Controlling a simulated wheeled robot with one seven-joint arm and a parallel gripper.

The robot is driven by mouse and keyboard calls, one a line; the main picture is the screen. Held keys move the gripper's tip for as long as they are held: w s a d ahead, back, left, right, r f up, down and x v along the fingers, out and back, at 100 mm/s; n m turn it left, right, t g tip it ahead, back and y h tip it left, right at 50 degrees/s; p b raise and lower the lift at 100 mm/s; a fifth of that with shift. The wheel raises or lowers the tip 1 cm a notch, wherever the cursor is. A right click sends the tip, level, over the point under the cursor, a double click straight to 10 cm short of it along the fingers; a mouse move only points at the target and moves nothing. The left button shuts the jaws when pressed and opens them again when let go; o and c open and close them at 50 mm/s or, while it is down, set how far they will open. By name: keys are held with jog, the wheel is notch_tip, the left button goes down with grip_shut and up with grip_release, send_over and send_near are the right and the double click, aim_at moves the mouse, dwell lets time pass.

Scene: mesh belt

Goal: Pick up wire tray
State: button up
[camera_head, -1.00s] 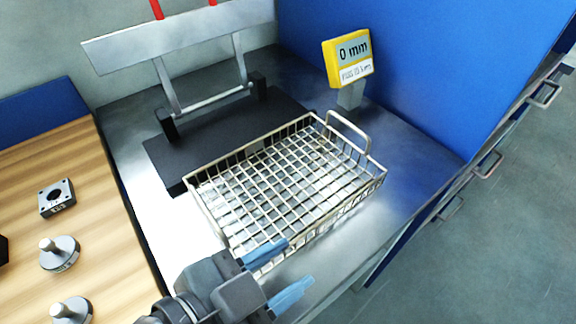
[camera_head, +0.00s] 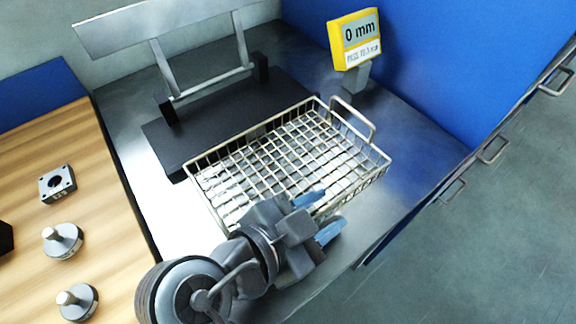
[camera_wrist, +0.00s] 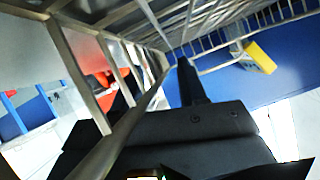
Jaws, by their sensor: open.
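The wire tray (camera_head: 289,155) is a shallow metal mesh basket with a raised loop handle at its far right end. It sits on the grey metal bench, overlapping the edge of the dark plate. My gripper (camera_head: 326,215) is at the tray's near side, with its blue fingers open and apart. One finger overlaps the tray's near wall in the head view; the other is outside it. In the wrist view, the tray's wires (camera_wrist: 140,85) pass very close to the camera and a dark finger (camera_wrist: 190,82) shows beside them. I cannot tell whether they touch.
A yellow display (camera_head: 354,38) reading 0 mm stands behind the tray. A metal bar frame (camera_head: 165,28) rises over the dark plate (camera_head: 200,125). A wooden surface with a square block (camera_head: 57,183) and round knobbed parts (camera_head: 62,241) lies left. A blue panel (camera_head: 430,60) closes the back right.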

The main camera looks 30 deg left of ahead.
grip_shut()
dwell(0.3)
dwell(0.3)
